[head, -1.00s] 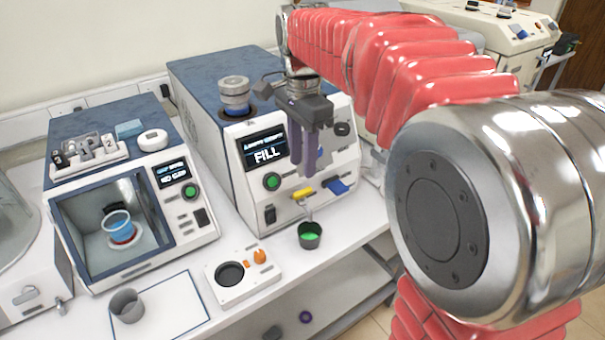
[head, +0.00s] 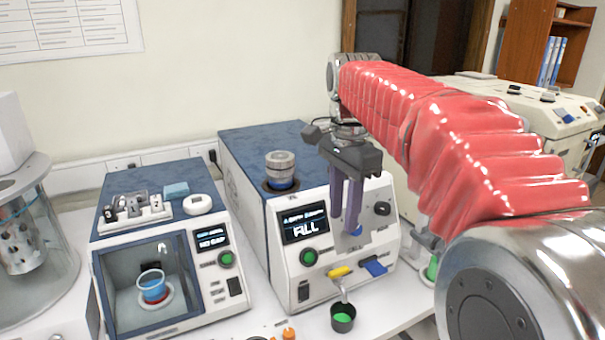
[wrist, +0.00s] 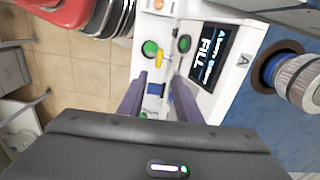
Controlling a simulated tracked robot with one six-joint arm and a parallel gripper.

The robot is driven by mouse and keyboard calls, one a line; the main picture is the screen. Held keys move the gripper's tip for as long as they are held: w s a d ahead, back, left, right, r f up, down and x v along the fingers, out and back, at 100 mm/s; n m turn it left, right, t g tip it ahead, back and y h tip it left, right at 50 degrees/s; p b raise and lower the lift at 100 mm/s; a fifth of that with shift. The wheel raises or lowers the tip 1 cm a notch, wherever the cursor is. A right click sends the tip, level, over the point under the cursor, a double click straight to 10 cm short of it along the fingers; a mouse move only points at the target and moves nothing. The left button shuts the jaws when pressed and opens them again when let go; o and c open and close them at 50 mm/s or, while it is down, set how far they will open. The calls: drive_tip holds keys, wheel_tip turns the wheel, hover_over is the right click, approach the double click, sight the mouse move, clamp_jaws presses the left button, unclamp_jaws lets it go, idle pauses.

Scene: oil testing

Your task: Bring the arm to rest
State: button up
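My arm reaches out in a red padded sleeve (head: 440,130) from the right side of the head view. My gripper (head: 344,218) hangs from its far end, fingers pointing down, in front of the blue-topped machine (head: 250,155) with the FILL display. In the wrist view, my gripper's two purple-grey fingers (wrist: 156,88) stand apart with nothing between them. The machine's front, with the display (wrist: 208,55), a green button and a yellow lever, shows beyond them. Whether the fingers touch the machine cannot be told, but no contact is visible.
A silver-capped port (head: 281,168) stands on the machine's top. A small dark cup with green contents (head: 343,318) is below the yellow lever (head: 340,272). A smaller machine (head: 165,250) holding a blue cup (head: 152,286) stands left. A beige machine (head: 540,120) stands behind my arm.

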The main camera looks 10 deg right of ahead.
wheel_tip(320, 180, down, 7)
drive_tip(key=s+n+t, duration=0.2)
drive_tip(key=n, duration=0.6)
drive_tip(key=s+f+n+t, duration=0.1)
drive_tip(key=s+f+n, duration=0.2)
drive_tip(key=s, duration=0.6)
drive_tip(key=s+f+n+t, duration=0.2)
drive_tip(key=s+f+n, duration=0.1)
drive_tip(key=s, duration=0.6)
drive_tip(key=shift+a+t, duration=0.15)
drive_tip(key=shift+t, duration=0.15)
drive_tip(key=shift+c, duration=0.5)
idle(0.4)
